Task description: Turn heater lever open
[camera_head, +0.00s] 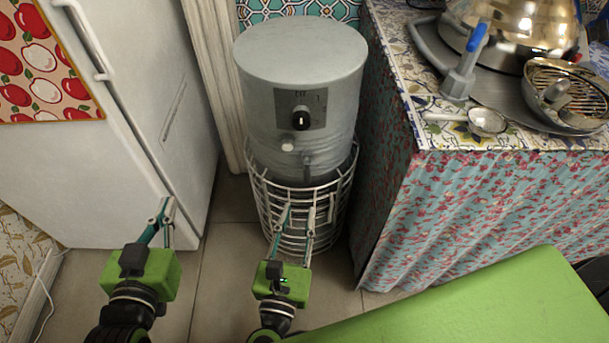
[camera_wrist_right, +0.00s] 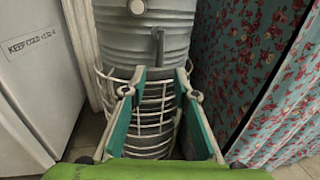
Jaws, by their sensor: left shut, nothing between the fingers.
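The heater is a grey cylinder (camera_head: 300,75) with a flat lid, upright in a white wire basket stand (camera_head: 262,195). Its front has a dark panel with a black knob (camera_head: 301,119) bearing a white mark. A small white knob (camera_head: 287,147) and a short spout-like part (camera_head: 306,168) sit below. I cannot tell which part is the lever. My right gripper (camera_head: 298,208) is open and empty in front of the basket, below the knobs. Its spread fingers (camera_wrist_right: 161,78) face the heater (camera_wrist_right: 180,45) in the wrist view. My left gripper (camera_head: 165,208) is shut and empty before the white fridge.
The white fridge (camera_head: 125,130) stands left of the heater. A cloth-covered table (camera_head: 490,200) with a metal samovar (camera_head: 515,30), a strainer bowl (camera_head: 570,95) and a blue-handled tap (camera_head: 465,70) stands right. A green surface (camera_head: 480,305) fills the lower right. Floor between fridge and basket is clear.

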